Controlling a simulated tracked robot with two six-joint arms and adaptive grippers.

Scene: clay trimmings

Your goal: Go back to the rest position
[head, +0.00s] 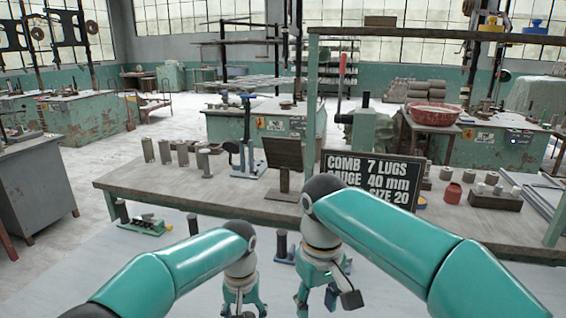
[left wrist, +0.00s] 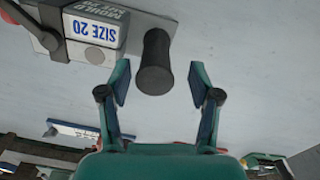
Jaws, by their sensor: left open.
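My left gripper (head: 242,303) hangs low over the light table (head: 50,270) at the front of the head view. In the left wrist view the left gripper (left wrist: 159,80) has its two fingers wide apart and holds nothing. A dark cylinder (left wrist: 154,62) shows beyond and between the fingertips; I cannot tell whether it is touched. My right gripper (head: 326,300) is to the right of the left one, pointing down, fingers apart and nothing seen between them. Its lower end is near the picture's bottom edge.
A mould block marked SIZE 20 (left wrist: 95,30) is beside the dark cylinder. A green tool (head: 142,225) and a dark post (head: 193,224) stand at the left. Behind is a bench (head: 130,180) with a sign (head: 372,180) and several cylinders. The table's left front is clear.

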